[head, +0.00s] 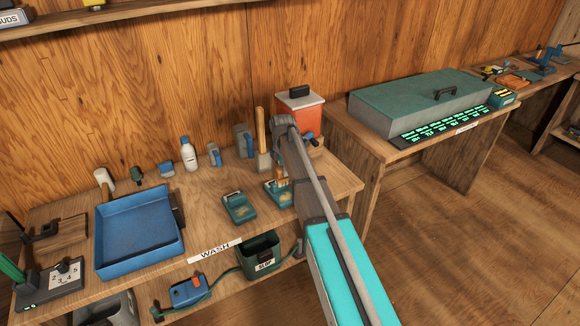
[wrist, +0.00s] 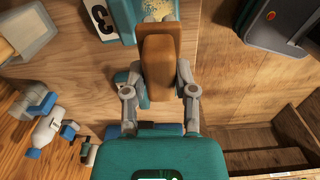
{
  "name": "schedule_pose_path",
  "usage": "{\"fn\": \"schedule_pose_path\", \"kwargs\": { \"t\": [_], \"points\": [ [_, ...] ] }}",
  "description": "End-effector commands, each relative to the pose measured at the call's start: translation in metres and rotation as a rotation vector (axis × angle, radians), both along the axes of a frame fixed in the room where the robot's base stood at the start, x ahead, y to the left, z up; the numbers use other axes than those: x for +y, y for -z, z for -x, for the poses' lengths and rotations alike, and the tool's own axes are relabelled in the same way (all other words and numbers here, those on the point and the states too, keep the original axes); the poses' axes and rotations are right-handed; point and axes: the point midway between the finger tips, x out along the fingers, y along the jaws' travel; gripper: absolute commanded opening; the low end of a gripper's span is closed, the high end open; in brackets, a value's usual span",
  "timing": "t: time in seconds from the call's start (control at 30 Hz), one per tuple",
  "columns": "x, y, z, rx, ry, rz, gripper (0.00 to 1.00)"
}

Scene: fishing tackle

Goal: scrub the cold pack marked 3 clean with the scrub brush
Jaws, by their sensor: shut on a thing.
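The cold pack marked 3 (wrist: 128,30) is teal, with a black 3 on a white label and yellowish speckled grime, at the top of the wrist view. In the head view a teal pack (head: 271,197) lies under my gripper (head: 284,178), its number unreadable. My gripper (wrist: 160,80) is shut on the orange-brown scrub brush (wrist: 168,55). The brush overlaps the pack's near part in the wrist view; its bristles are hidden, and I cannot tell whether they touch. A second teal pack (head: 240,208) with a yellowish patch lies to the left.
A blue tray (head: 137,232) stands at the left of the wash bench. Bottles, including a white one (head: 188,154), line the back. A red-and-white box (head: 300,112) stands behind my arm. A dark green slop bin (head: 262,254) sits below the front edge.

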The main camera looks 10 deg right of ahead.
Motion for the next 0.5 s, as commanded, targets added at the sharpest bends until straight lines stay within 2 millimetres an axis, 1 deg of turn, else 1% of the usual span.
{"fn": "schedule_pose_path", "kwargs": {
  "t": [0.1, 0.3, 0.5],
  "points": [
    [-0.012, 0.000, -0.006, 0.000, 0.004, 0.000, 0.00],
    [-0.028, 0.000, -0.012, 0.000, 0.004, 0.000, 0.00],
    [-0.031, 0.000, -0.013, 0.000, 0.003, 0.000, 0.00]
  ]
}}
